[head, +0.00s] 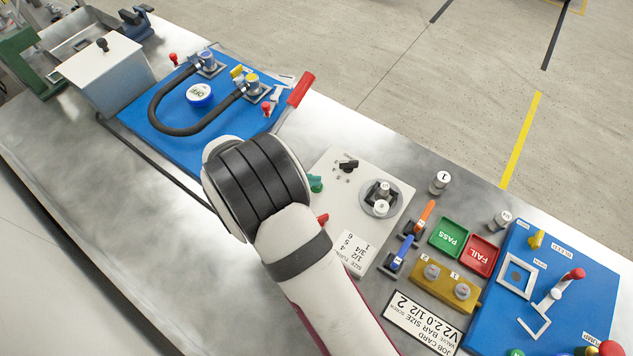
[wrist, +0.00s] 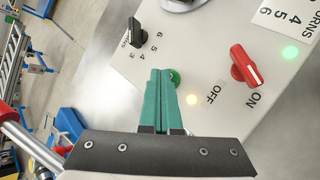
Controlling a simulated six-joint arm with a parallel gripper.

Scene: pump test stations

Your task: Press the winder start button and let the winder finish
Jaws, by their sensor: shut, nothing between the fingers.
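The winder's pale panel (head: 341,166) lies at mid-bench in the head view; it fills much of the wrist view (wrist: 215,50). A round green button (wrist: 175,77) is on it, partly covered by my fingertips. My gripper (wrist: 163,76) has teal fingers, shut together and empty, right at the button; I cannot tell whether they press it. A red switch (wrist: 244,66) points towards ON. A green lamp (wrist: 290,52) and an amber lamp (wrist: 191,99) glow. A black selector knob (wrist: 136,31) sits beside a number scale. The round winder head (head: 380,199) carries grey pegs.
Blue and orange handled valves (head: 405,252), green PASS (head: 449,237) and red FAIL (head: 481,255) trays, and a job card (head: 420,322) lie to the right. A blue hose station (head: 135,115) stands to the left. The near bench (head: 90,190) is clear.

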